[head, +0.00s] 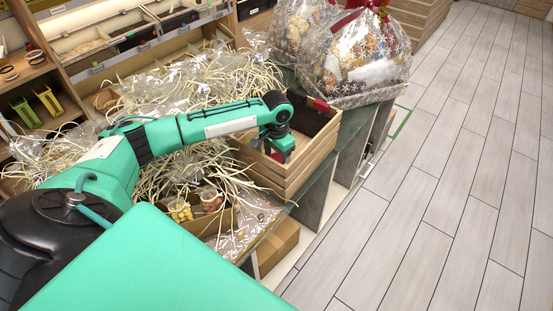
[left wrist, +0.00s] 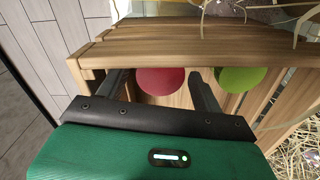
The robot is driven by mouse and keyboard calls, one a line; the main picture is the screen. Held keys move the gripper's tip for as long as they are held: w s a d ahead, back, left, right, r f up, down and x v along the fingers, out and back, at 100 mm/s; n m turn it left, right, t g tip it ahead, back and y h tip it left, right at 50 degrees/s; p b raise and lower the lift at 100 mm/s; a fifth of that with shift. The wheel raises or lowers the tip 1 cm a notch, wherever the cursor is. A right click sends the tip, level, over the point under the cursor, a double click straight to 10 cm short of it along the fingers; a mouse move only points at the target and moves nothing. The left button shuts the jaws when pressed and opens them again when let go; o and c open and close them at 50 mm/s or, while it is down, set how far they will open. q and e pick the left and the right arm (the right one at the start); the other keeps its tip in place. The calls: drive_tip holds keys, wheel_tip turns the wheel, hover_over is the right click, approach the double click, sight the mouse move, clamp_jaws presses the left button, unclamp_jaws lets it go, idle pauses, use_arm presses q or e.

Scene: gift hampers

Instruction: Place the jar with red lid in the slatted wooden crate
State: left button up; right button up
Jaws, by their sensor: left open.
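The slatted wooden crate (head: 262,171) stands at the table's right end, and its wooden slats (left wrist: 200,48) fill the upper left wrist view. The jar with red lid shows there only as a round red lid (left wrist: 160,80), inside the crate. Its body is hidden below the lid. My left gripper (head: 281,155) points down into the crate. In the left wrist view its open fingers (left wrist: 160,92) stand on either side of the red lid, with gaps visible. Whether the jar rests on the crate floor cannot be seen. My right gripper is not in view.
A round green lid (left wrist: 241,78) sits right beside the gripper's right finger in the crate. Wrapped gift hampers (head: 365,55) stand behind the crate. Straw-like filling (head: 190,85) and clear wrap cover the table, with a small box of jars (head: 180,212) in front. The tiled floor (head: 450,170) is clear.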

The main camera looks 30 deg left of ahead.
use_arm(q)
wheel_tip(320, 180, up, 12)
drive_tip(key=b, duration=0.2)
drive_tip(key=shift+b, duration=0.3)
idle(0.3)
